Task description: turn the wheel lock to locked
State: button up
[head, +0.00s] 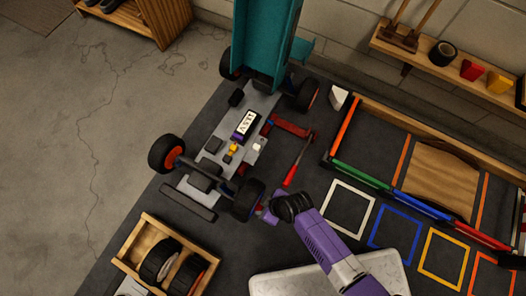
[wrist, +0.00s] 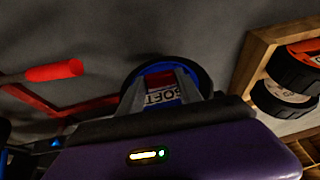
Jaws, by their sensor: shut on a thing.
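The racecar (head: 215,150) stands on the dark mat with its teal body panel (head: 268,40) raised. My gripper (head: 268,212) is at the outer side of the near right wheel (head: 247,200). In the wrist view the dark wheel (wrist: 203,76) has a blue ring and sits just beyond my gripper (wrist: 161,92). My fingers are shut on a small part at the hub, apparently the wheel lock. A red piece (wrist: 158,79) and a label reading "SOFT" show between the fingers. The fingers hide most of the lock, so I cannot tell its setting.
A red jack (head: 290,128) with a red handle (head: 291,176) lies close to the wheel; the handle also shows in the wrist view (wrist: 55,72). A wooden crate (head: 140,250) holds wheels. Coloured outlined squares and a walled rack (head: 365,190) are to the right.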

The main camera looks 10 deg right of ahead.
jog(key=shift+w+d+f+m+g+y+b, duration=0.2)
jog(key=shift+w+m+g+y+b, duration=0.15)
jog(key=shift+g+y+b, duration=0.6)
jog(key=shift+w+d+f+m+g+y+b, duration=0.15)
jog(key=shift+m+g+y+b, duration=0.15)
jog(key=shift+g+y+b, duration=0.95)
jog(key=shift+w+d+f+m+g+y+b, duration=0.2)
jog(key=shift+g+y+b, duration=0.4)
jog(key=shift+b, duration=1.2)
jog(key=shift+w+d+f+m+g+y+b, duration=0.15)
jog(key=shift+m+g+y+b, duration=0.2)
jog(key=shift+g+y+b, duration=0.85)
jog(key=shift+h+b, duration=0.4)
jog(key=o, duration=1.4)
jog(key=shift+p+v, duration=0.6)
jog(key=shift+v, duration=3.25)
